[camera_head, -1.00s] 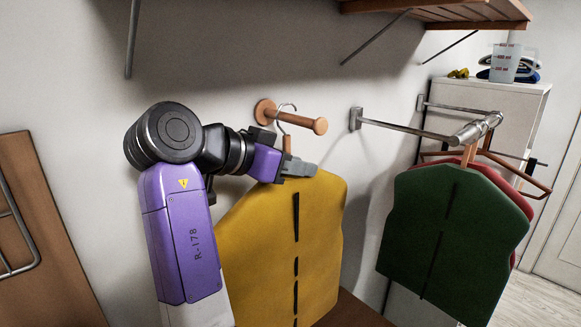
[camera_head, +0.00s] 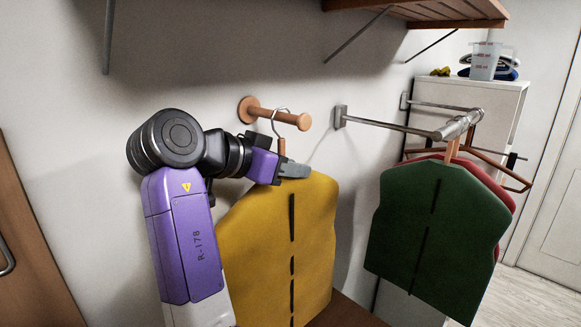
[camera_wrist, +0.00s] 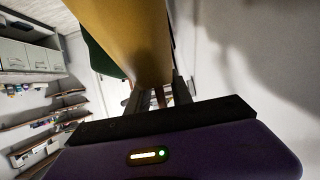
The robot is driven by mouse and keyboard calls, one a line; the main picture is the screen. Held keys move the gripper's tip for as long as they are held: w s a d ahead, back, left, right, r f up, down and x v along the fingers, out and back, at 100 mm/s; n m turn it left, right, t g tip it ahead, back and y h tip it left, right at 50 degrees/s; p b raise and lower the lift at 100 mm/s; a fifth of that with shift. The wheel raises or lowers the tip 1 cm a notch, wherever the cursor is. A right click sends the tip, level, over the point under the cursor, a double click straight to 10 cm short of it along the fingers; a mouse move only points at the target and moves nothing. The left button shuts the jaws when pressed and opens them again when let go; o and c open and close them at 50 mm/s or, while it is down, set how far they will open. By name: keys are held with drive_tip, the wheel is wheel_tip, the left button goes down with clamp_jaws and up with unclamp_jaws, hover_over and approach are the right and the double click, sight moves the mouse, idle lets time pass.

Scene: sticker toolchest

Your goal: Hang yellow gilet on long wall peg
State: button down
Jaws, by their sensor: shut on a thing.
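The yellow gilet (camera_head: 270,240) hangs from a hanger with a wooden neck and a metal hook (camera_head: 275,122). My gripper (camera_head: 292,170) is shut at the hanger, just below its neck and at the gilet's top edge. The long wall peg (camera_head: 275,116) is wooden, with a round base on the wall. In the head view the hook's curve crosses the peg towards its outer end, its top slightly above it. I cannot tell whether the hook rests on the peg. In the wrist view the gilet (camera_wrist: 130,35) rises beyond my gripper's fingers (camera_wrist: 160,92).
A metal rail (camera_head: 400,129) to the right of the peg carries a green gilet (camera_head: 430,220) and a red one (camera_head: 503,208) behind it. A wooden shelf (camera_head: 430,10) is above. A white cabinet (camera_head: 500,110) stands at the right back.

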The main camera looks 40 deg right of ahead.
drive_tip(key=c, duration=1.1)
unclamp_jaws()
drive_tip(key=shift+o, duration=0.2)
drive_tip(key=shift+a, duration=0.1)
drive_tip(key=b+v, duration=0.2)
drive_tip(key=v, duration=0.5)
drive_tip(key=shift+a+r, duration=0.2)
drive_tip(key=shift+a, duration=0.1)
drive_tip(key=shift+s, duration=0.1)
